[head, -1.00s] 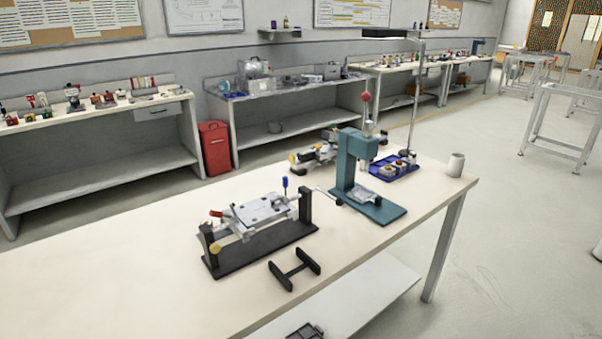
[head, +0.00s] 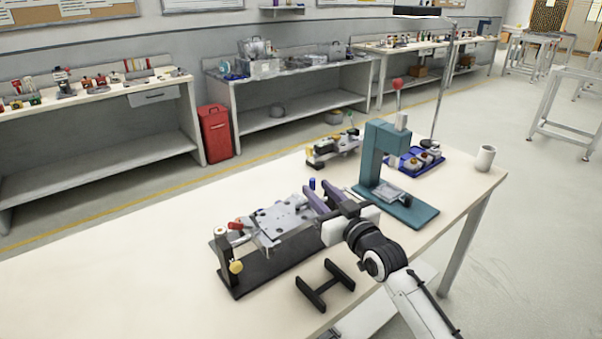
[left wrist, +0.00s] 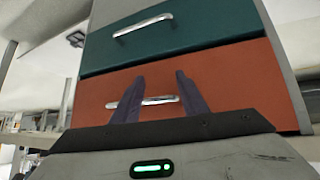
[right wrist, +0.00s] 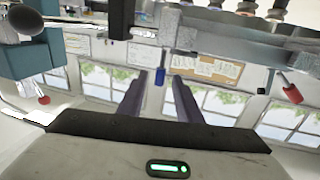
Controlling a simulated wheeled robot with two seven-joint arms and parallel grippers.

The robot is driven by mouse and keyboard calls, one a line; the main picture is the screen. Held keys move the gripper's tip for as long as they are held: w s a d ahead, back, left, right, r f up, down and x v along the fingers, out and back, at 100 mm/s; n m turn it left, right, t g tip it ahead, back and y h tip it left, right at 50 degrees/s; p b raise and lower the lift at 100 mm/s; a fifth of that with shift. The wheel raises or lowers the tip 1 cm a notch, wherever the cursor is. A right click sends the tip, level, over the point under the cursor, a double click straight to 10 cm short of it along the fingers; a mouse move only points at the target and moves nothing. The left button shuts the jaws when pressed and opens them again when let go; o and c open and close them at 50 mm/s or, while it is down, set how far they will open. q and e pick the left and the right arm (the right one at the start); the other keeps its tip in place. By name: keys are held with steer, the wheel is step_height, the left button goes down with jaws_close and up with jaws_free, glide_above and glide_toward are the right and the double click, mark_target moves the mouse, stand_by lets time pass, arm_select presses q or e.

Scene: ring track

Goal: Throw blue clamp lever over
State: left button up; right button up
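The blue clamp lever (head: 312,184) stands upright at the far right of the clamping fixture (head: 276,219), partly hidden behind my right gripper. My right gripper (head: 315,193) is at the fixture's right end, its fingers pointing toward the lever. In the right wrist view the blue lever (right wrist: 160,76) hangs in the gap between the open fingertips (right wrist: 158,82); I cannot tell whether it is touched. The red lever (head: 236,226) is at the fixture's left end. My left gripper (left wrist: 154,88) is open and empty, facing orange and teal drawers, out of the head view.
A teal press (head: 384,155) stands just right of my right gripper. A blue tray (head: 430,163) and white cup (head: 485,157) are further right. The table's left part (head: 130,270) is clear.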

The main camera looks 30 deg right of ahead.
steer(key=w, duration=0.7)
steer(key=shift+w+d, duration=0.4)
steer(key=shift+d, duration=0.05)
jaws_close()
